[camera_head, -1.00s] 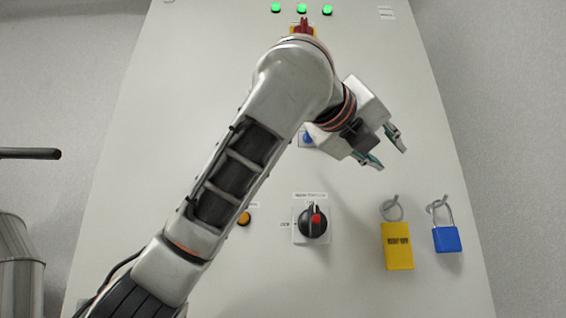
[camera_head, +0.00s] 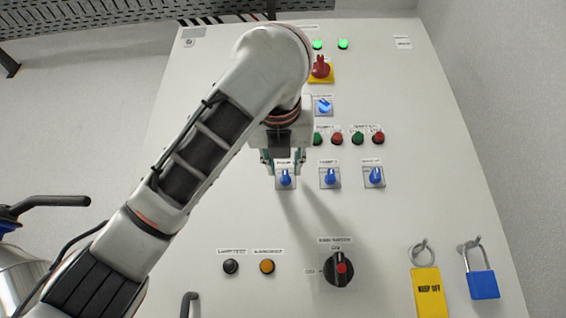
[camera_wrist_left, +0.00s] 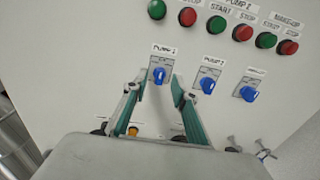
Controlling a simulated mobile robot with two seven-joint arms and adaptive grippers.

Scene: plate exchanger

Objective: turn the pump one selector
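The pump one selector (camera_head: 285,180) is a blue knob on a small grey plate, leftmost in a row of three on the panel. It also shows in the left wrist view (camera_wrist_left: 158,75), under a label reading PUMP 1. My left gripper (camera_head: 283,166) is open, with its fingers pointing at the panel. In the left wrist view the two fingers (camera_wrist_left: 158,92) stand apart, one on each side below the knob. I cannot tell whether they touch it. My right gripper is in no view.
Two similar blue selectors, pump two (camera_head: 330,178) and a third (camera_head: 374,176), sit to the right. Green and red buttons (camera_head: 357,138) lie above. Below are a black main rotary switch (camera_head: 338,269), a yellow KEEP OFF tag (camera_head: 428,292) and a blue padlock (camera_head: 482,284).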

